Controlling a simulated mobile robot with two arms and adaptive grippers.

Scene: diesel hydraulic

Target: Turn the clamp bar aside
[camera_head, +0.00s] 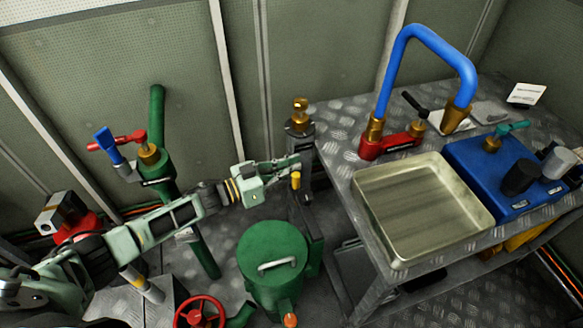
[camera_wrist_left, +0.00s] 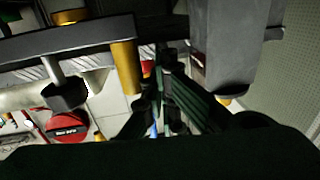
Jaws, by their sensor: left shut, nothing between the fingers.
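My left gripper (camera_head: 292,162) reaches in from the left in the head view, with its shut, empty fingers at a dark post (camera_head: 301,148) with a brass top. A short yellow peg (camera_head: 295,180) stands just below the fingers. In the left wrist view, my left gripper (camera_wrist_left: 165,80) lies between a yellow peg (camera_wrist_left: 125,68) and a grey block (camera_wrist_left: 222,50). A dark flat bar (camera_wrist_left: 65,42) carries the peg and looks like the clamp bar. Whether the fingers touch the peg cannot be told. My right gripper is not in view.
A green lidded canister (camera_head: 272,250) stands below the gripper. A green pipe with a red-handled valve (camera_head: 148,158) is to the left. The metal bench (camera_head: 335,130) at right carries a metal tray (camera_head: 425,205), a blue box (camera_head: 500,170) and a blue bent pipe (camera_head: 405,45).

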